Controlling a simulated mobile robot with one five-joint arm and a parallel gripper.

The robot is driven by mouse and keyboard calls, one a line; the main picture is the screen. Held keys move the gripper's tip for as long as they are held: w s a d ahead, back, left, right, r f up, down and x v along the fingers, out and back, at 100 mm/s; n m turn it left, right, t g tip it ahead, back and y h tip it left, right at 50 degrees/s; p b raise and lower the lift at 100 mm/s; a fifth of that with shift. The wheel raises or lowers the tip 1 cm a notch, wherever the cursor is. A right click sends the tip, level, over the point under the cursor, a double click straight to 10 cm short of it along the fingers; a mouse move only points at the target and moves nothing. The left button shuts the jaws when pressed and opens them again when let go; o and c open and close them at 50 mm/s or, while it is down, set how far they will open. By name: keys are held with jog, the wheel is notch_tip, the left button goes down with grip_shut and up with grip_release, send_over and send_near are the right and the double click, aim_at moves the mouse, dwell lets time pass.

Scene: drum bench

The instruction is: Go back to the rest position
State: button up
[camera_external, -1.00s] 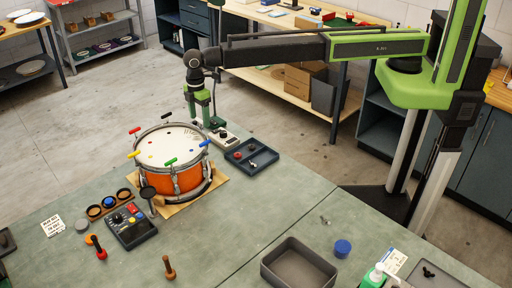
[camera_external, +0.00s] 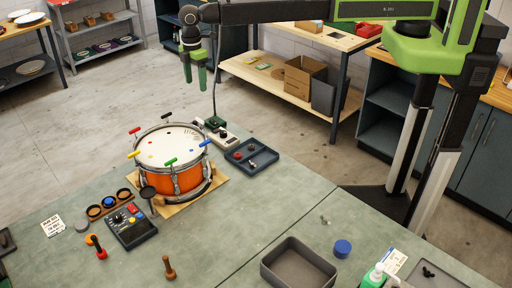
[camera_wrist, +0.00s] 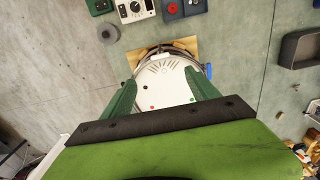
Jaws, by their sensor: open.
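My gripper (camera_external: 194,73) is raised high above and behind the orange drum (camera_external: 174,181) in the external view. Its two green fingers hang down, apart, with nothing between them. In the wrist view my gripper (camera_wrist: 160,95) shows its fingers spread, with the white drumhead (camera_wrist: 162,82) visible far below between them. The drum stands on a wooden board (camera_external: 213,181) on the bench, with several coloured pegs around its rim. The fingers partly hide the drum in the wrist view.
A dark tray (camera_external: 268,165) with small parts and a white device (camera_external: 222,135) sit beside the drum. A black control box (camera_external: 146,234), a grey bin (camera_external: 276,270), a blue cap (camera_external: 342,248) and a green bottle (camera_external: 374,274) stand on the bench. Shelves (camera_external: 300,80) line the back.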

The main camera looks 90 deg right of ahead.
jog(key=s+d+f+m+b, duration=0.1)
jog(key=s+d+f+b, duration=0.3)
jog(key=d+f+b, duration=0.3)
jog(key=s+d+f+m+b, duration=0.1)
jog(key=s+d+f+b, duration=0.3)
jog(key=f+b, duration=0.5)
jog(key=s+d+f+m+b, duration=0.2)
jog(key=s+d+f+b, duration=0.1)
jog(key=s, duration=0.5)
jog(key=s+d+f+m+b, duration=0.2)
jog(key=s+d+f+b, duration=0.1)
jog(key=s, duration=0.5)
jog(key=s+d+f+m+b, duration=0.3)
jog(key=s+d, duration=0.1)
jog(key=s, duration=0.4)
jog(key=shift+s+d, duration=0.15)
jog(key=shift+s, duration=0.15)
